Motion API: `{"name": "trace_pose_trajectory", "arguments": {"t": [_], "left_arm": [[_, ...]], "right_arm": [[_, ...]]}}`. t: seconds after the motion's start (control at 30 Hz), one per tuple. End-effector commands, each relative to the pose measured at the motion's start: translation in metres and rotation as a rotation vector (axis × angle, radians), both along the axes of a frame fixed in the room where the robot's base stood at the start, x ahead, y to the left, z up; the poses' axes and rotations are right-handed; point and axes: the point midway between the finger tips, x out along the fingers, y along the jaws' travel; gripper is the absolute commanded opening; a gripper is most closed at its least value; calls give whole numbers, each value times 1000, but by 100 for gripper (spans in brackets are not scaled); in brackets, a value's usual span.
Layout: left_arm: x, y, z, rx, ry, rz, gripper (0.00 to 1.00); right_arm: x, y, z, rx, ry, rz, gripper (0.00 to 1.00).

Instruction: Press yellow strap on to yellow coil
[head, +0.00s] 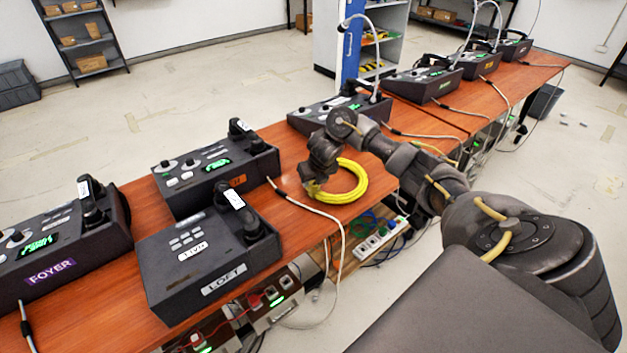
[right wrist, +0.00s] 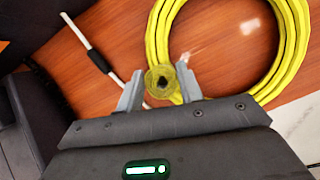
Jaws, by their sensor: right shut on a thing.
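The yellow coil (head: 350,184) lies flat on the wooden table near its front edge; it also fills the upper right of the right wrist view (right wrist: 292,50). My right gripper (head: 314,188) is over the coil's left side. In the right wrist view its two grey fingers (right wrist: 158,90) are shut on a small rolled yellow strap (right wrist: 160,80). The strap overlaps the coil's lower left part in that view; I cannot tell whether they touch. The strap cannot be made out in the head view. My left gripper is out of view.
Phone consoles stand left of the coil, including the LOFT one (head: 210,260), and another (head: 335,110) stands behind it. A pale cable (head: 318,212) runs beside the coil over the table edge. A power strip (head: 380,238) is below.

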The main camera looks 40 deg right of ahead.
Motion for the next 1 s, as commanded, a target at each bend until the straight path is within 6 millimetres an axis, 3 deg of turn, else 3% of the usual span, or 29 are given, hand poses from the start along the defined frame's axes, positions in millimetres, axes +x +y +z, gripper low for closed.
{"name": "trace_pose_trajectory", "arguments": {"t": [0.1,0.13,0.3,0.5,0.67,1.0], "left_arm": [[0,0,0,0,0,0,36],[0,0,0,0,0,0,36],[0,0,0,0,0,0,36],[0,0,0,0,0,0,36],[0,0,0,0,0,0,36],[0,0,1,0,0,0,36]], "right_arm": [[-2,1,-3,0,6,1,15],[-2,1,-3,0,6,1,39],[-1,1,-2,1,5,2,61],[-1,0,-1,0,3,1,62],[-1,0,-1,0,3,1,83],[-1,0,1,0,2,1,84]]}}
